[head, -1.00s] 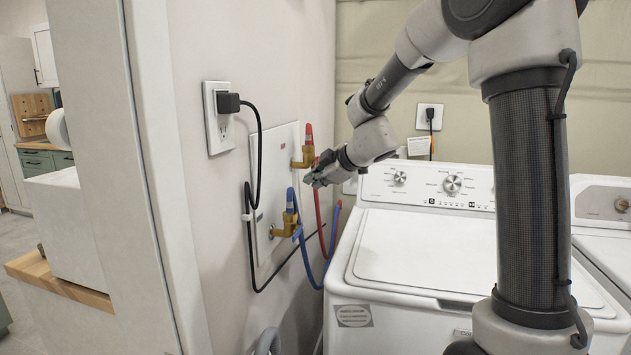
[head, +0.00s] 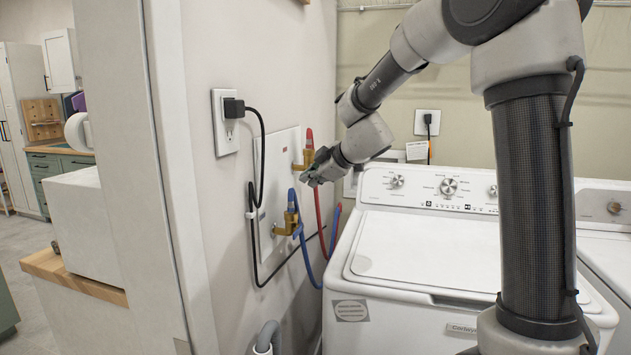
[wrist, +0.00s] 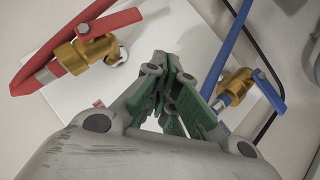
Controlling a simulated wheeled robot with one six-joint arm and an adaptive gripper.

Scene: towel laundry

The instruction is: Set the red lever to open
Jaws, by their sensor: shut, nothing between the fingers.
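The red lever (wrist: 112,22) sits on a brass valve (wrist: 85,50) at the upper left of the wrist view. It points to the upper right there, away from the red hose end that joins the valve from the lower left. In the head view the upper brass valve (head: 304,160) shows on the white wall panel, with red above it; my arm partly covers this area. My gripper (head: 306,181) is just below and in front of that valve. In the wrist view the gripper's fingers (wrist: 168,100) are together and empty, to the right of the red lever and apart from it.
A lower brass valve (head: 289,221) has a blue lever (wrist: 270,92) and blue hose (wrist: 230,55). A black cord runs from the outlet (head: 225,122) past the panel. The washer (head: 420,255) stands right of the panel. A wall edge is at left.

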